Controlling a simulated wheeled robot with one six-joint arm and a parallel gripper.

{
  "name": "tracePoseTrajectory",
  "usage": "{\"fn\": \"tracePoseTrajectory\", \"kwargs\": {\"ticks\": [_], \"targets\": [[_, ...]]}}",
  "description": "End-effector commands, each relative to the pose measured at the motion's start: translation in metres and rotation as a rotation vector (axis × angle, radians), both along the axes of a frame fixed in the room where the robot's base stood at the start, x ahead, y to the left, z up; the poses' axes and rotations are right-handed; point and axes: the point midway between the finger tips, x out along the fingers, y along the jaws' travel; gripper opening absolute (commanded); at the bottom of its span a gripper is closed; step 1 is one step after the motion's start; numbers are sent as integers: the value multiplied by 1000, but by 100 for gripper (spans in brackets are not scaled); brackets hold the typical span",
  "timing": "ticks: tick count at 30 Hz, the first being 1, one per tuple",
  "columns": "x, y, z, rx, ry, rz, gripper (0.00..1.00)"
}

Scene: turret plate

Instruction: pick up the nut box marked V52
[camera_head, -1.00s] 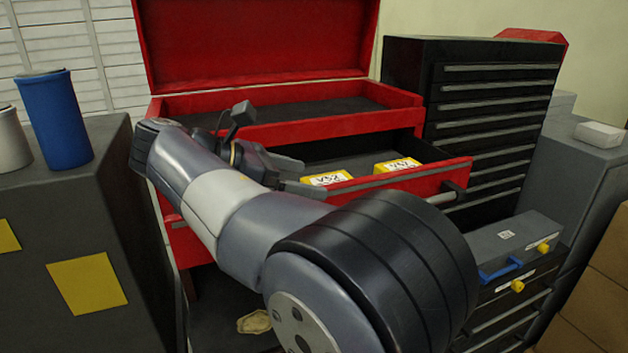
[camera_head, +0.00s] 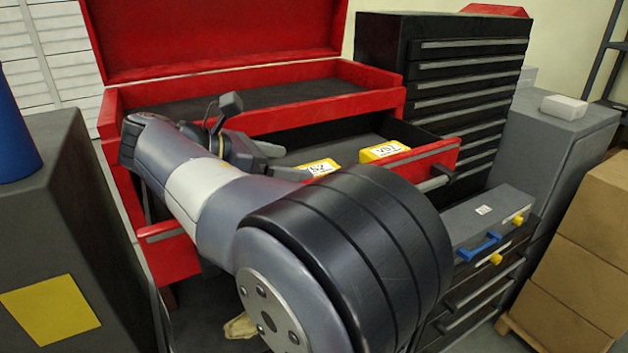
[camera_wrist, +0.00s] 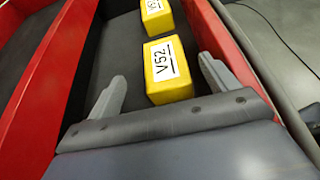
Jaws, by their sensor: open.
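The nut box marked V52 (camera_wrist: 167,72) is yellow with a white label and lies in an open red drawer with a dark floor. In the wrist view it is just ahead of my gripper (camera_wrist: 160,82), between the lines of its two spread fingers. The fingers are open and hold nothing. In the head view my gripper (camera_head: 278,162) is at the drawer, left of the partly hidden V52 box (camera_head: 318,167). A second yellow box (camera_head: 384,150) lies beyond it; its label looks like V57 or similar. It also shows in the wrist view (camera_wrist: 157,16).
The red drawer front (camera_head: 425,160) and side walls close in around the boxes. The red chest's raised lid (camera_head: 215,35) stands behind. A black drawer cabinet (camera_head: 440,90) is at right. A grey cabinet (camera_head: 60,220) stands at left.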

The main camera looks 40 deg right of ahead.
Motion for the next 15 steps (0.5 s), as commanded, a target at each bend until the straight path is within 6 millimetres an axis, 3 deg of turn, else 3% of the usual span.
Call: {"fn": "tracePoseTrajectory", "kwargs": {"ticks": [15], "targets": [[-15, -47, -23, 0, 0, -1, 82]]}}
